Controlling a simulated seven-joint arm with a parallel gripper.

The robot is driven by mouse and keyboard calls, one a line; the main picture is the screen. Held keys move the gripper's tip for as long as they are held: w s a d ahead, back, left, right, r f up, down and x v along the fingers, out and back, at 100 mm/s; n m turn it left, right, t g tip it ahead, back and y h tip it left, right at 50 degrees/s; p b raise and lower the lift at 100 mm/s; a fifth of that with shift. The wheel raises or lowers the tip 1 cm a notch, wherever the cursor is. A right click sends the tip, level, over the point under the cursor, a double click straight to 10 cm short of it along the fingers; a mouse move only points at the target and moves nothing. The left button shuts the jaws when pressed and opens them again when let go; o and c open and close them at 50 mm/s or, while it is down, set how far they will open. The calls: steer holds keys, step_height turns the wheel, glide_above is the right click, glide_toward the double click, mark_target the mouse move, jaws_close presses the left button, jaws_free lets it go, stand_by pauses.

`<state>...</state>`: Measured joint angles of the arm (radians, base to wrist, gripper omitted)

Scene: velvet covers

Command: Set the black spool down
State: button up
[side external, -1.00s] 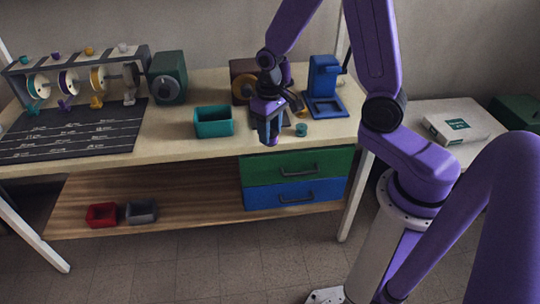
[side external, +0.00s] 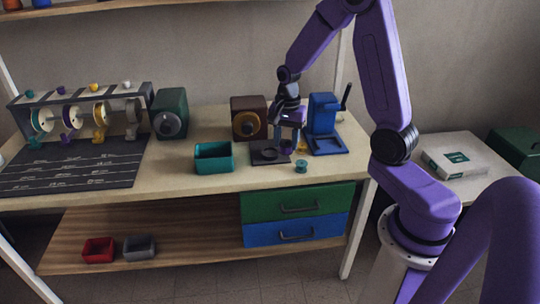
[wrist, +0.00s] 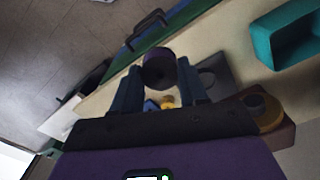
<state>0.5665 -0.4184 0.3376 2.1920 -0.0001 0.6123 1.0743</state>
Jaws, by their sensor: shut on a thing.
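My gripper (side external: 288,135) is over the right part of the bench, just right of a dark flat plate (side external: 269,157). In the wrist view, my gripper (wrist: 160,84) is shut on a dark spool (wrist: 160,69) with a purplish edge, held between its two blue fingers. I take this for the black spool. In the side view it is small and mostly hidden by the fingers. I cannot tell whether it touches the bench. The dark plate (wrist: 218,72) shows beside the fingers in the wrist view.
A teal spool (side external: 301,166) stands near the front edge. A blue press (side external: 325,125) is close on the right. A brown box (side external: 240,104) stands behind, and an open teal bin (side external: 213,158) to the left. A spool rack (side external: 80,105) is far left.

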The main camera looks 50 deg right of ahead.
steer(key=d+m, duration=0.4)
steer(key=m, duration=0.1)
steer(key=shift+d+r, duration=0.3)
steer(key=shift+w, duration=0.1)
steer(key=w+d+f, duration=0.1)
steer(key=w+f, duration=0.2)
steer(key=w, duration=0.1)
steer(key=w+d+f, duration=0.2)
steer(key=w+f, duration=0.1)
steer(key=w, duration=0.1)
steer(key=w+d+f, duration=0.1)
steer(key=w+f, duration=0.1)
steer(key=w, duration=0.2)
steer(key=shift+d+f, duration=0.4)
steer(key=shift+w+f, duration=0.15)
steer(key=shift+f, duration=0.1)
steer(key=shift+w+d+f, duration=0.1)
steer(key=shift+w+f, duration=0.05)
steer(key=shift+f, duration=0.7)
steer(key=shift+w+d+f, duration=0.1)
steer(key=shift+w+f, duration=0.05)
steer(key=shift+f, duration=0.7)
steer(key=shift+f, duration=0.2)
